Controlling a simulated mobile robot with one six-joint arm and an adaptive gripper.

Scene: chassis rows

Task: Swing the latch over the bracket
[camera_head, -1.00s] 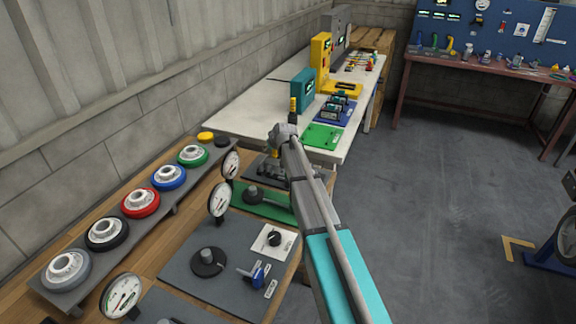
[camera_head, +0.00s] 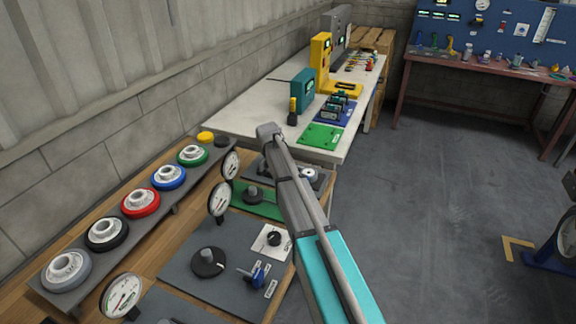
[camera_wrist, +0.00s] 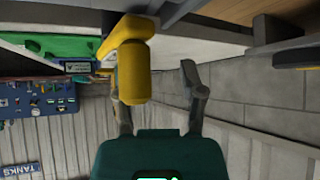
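I cannot make out the latch or the bracket for certain. A blue lever-like part (camera_head: 256,273) stands on the near grey plate (camera_head: 205,285) in the head view. In the wrist view my gripper (camera_wrist: 158,85) has its two grey fingers spread apart. A yellow cylinder with a yellow arm (camera_wrist: 132,72) overlaps the left finger, with a gap between it and the right finger. Whether it touches a finger is unclear. In the head view my arm's end is over the bench near the white table's front corner and hides part of the plates; the fingers cannot be seen there.
A rack of coloured dial wheels (camera_head: 140,203) and round gauges (camera_head: 219,199) line the wooden bench. A green plate with a dark knob (camera_head: 254,193) lies beside my arm. The white table (camera_head: 236,115) holds a teal box (camera_head: 303,91) and yellow machine (camera_head: 320,62).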

